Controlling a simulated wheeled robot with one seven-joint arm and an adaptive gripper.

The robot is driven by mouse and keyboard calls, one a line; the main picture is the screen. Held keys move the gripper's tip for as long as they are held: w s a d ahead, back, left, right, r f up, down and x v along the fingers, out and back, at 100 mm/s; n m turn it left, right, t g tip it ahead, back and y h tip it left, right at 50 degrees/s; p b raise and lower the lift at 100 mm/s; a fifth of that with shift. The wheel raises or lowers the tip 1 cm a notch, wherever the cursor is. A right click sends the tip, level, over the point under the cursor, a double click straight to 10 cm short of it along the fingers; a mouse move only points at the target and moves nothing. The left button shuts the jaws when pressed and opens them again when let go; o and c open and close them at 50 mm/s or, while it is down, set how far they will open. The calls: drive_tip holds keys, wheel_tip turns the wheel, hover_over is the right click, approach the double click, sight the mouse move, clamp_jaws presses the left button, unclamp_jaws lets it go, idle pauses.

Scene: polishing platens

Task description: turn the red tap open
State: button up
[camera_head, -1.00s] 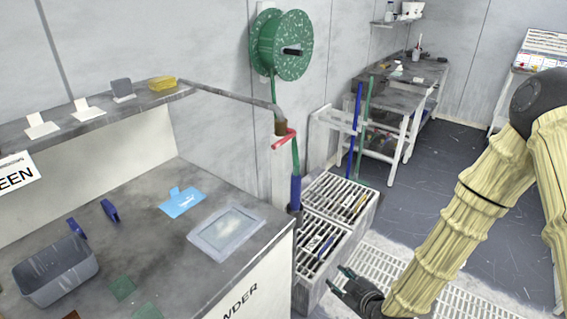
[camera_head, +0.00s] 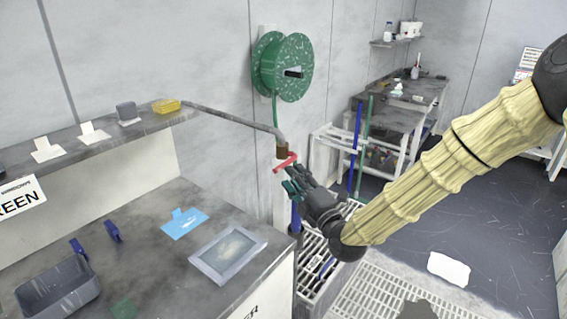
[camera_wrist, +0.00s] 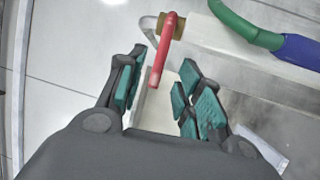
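The red tap (camera_head: 285,162) is a red lever below a brass fitting (camera_head: 282,149) at the end of a grey pipe, beside the bench's right end. In the wrist view the red tap (camera_wrist: 162,50) points down the picture, its free end reaching between my fingers. My gripper (camera_head: 291,187) is just below and right of the tap in the head view. In the wrist view my gripper (camera_wrist: 158,88) is open, with green-padded fingers on either side of the lever end. I cannot tell whether a finger touches it.
A green hose reel (camera_head: 282,66) hangs on the wall above. A green hose with a blue sleeve (camera_wrist: 300,50) runs close by the tap. The bench (camera_head: 170,245) holds a grey tub (camera_head: 58,290). Slatted racks (camera_head: 312,268) stand below my gripper.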

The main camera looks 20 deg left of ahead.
sight(284, 163)
drive_tip(key=p+x, duration=0.1)
drive_tip(key=x, duration=0.5)
drive_tip(key=shift+w+a+p, duration=0.15)
drive_tip(key=shift+w+p, duration=0.05)
drive_tip(key=shift+p, duration=0.15)
clamp_jaws()
